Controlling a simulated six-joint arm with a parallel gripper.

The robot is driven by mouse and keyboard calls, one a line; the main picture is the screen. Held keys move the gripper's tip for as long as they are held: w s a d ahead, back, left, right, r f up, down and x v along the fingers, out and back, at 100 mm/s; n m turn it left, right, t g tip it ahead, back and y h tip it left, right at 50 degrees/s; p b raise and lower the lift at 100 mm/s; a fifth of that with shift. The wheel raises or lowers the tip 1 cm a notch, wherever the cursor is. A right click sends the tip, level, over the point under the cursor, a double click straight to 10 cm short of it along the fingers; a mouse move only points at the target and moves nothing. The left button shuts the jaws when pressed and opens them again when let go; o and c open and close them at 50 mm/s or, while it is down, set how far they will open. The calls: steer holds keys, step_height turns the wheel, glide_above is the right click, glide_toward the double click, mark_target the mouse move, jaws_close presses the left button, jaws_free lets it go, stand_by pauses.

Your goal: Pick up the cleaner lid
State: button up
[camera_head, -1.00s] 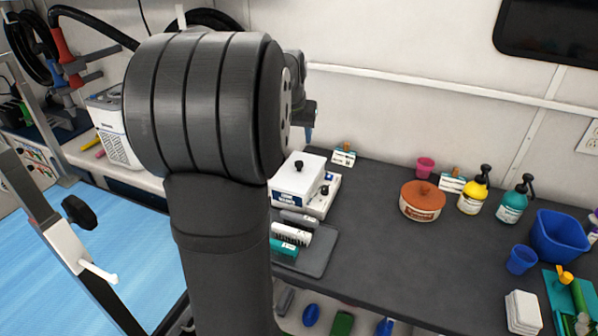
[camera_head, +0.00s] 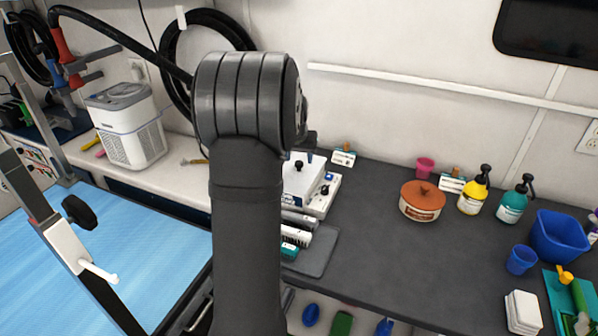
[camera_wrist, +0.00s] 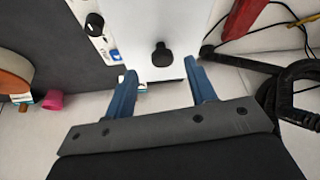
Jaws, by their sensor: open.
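The cleaner lid (camera_head: 304,174) is a white slab with a black knob, sitting on the white cleaner on the dark counter. My arm hides its left part in the head view. In the wrist view the lid (camera_wrist: 185,22) fills the top middle, with its black knob (camera_wrist: 162,55) near the lid's edge. My gripper (camera_wrist: 160,69) has two blue fingers, open and empty. In the picture the knob lies between and just beyond the fingertips; I cannot tell the height between them. In the head view the gripper is mostly hidden behind my arm.
The cleaner's control panel with a dark dial (camera_wrist: 95,25) is beside the lid. Brushes (camera_head: 297,235) lie on a dark tray (camera_head: 318,255) in front. A terracotta pot (camera_head: 422,203) stands to the right, with clear counter between. A black hose (camera_wrist: 290,95) shows at the wrist view's right.

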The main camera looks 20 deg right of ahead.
mark_target(299, 163)
steer(key=x, duration=0.4)
steer(key=shift+a, duration=0.1)
steer(key=shift+c, duration=0.4)
steer(key=shift+r, duration=0.1)
steer(key=c, duration=1)
